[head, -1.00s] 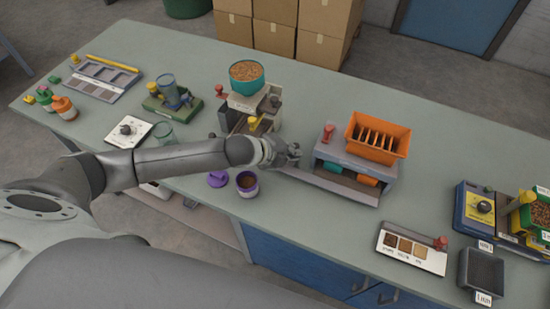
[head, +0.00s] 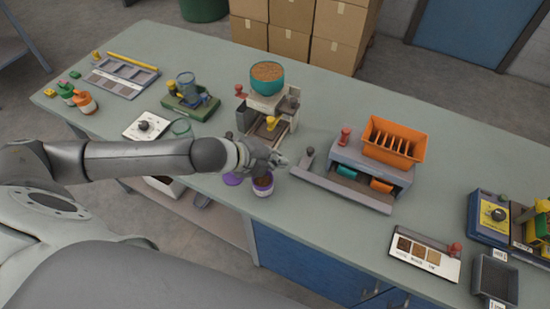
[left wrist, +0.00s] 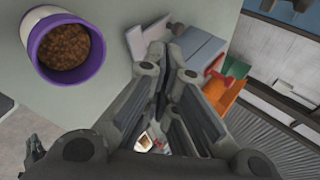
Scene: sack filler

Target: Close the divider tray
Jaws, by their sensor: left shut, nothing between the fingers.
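The divider tray (head: 345,191) is a long grey tray sticking out from the front of a grey housing (head: 393,174). A small grey knob (head: 309,153) stands at its left end. Teal (head: 346,172) and orange (head: 381,186) pieces show in the housing's front opening. My left gripper (head: 280,161) is shut and empty, just left of the tray's left end and apart from it. In the left wrist view its fingers (left wrist: 174,62) point towards grey parts, with teal and orange pieces to the right. My right gripper is not in view.
A purple-rimmed cup of brown granules (head: 263,185) stands right below my left gripper; it also shows in the left wrist view (left wrist: 66,47). An orange slotted hopper (head: 394,142) sits on the housing. A sample card (head: 424,255) lies to the right.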

